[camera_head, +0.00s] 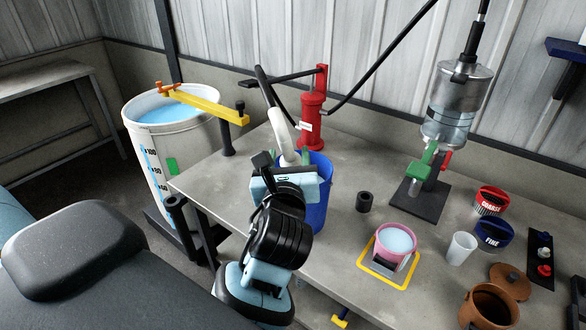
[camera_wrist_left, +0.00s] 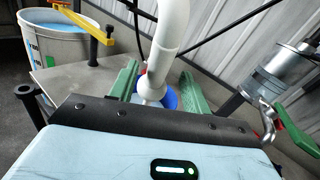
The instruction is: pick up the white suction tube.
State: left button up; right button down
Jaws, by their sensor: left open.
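The white suction tube (camera_head: 280,128) rises out of the blue bucket (camera_head: 318,190) and curves up to a black hose in the head view. In the left wrist view the white tube (camera_wrist_left: 168,38) stands close in front of the gripper, with a flared lower end over the blue bucket (camera_wrist_left: 171,99). Contact cannot be told.
A red pump (camera_head: 312,118) stands behind the bucket. A white drum (camera_head: 165,150) with a yellow arm (camera_head: 208,104) is at left. A clear cylinder (camera_head: 456,105) with a green handle (camera_head: 421,163), a pink cup (camera_head: 394,243) and a brown pot (camera_head: 488,308) are at right.

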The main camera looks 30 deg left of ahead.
pick_arm(q)
jog(key=shift+f+x, duration=0.15)
jog(key=shift+x, duration=1.2)
jog(key=shift+f+x, duration=0.15)
jog(key=shift+x, duration=1.2)
jog(key=shift+a, duration=0.15)
jog(key=shift+s, duration=0.1)
grip_shut()
